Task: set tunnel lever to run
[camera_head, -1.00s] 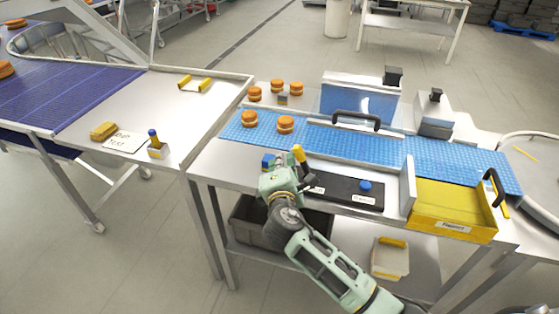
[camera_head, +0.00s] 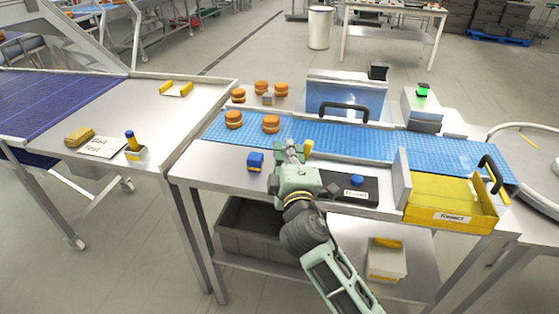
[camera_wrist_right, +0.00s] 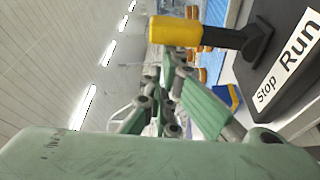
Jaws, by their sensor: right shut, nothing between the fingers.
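The tunnel lever (camera_head: 309,148) has a yellow grip and stands on the black control panel (camera_head: 350,187). My right gripper (camera_head: 291,148) is shut and empty, just left of the lever. In the right wrist view its fingers (camera_wrist_right: 170,85) are apart from the grip. In the head view my gripper and wrist hide the panel's left part. My left gripper is not in view.
A lamp (camera_head: 423,90) on the machine glows green. A blue button (camera_head: 357,181) is on the panel. A blue cube (camera_head: 255,161) lies left of my gripper. Buns (camera_head: 233,119) sit on the blue belt (camera_head: 290,132). A yellow tray (camera_head: 450,195) is at the right.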

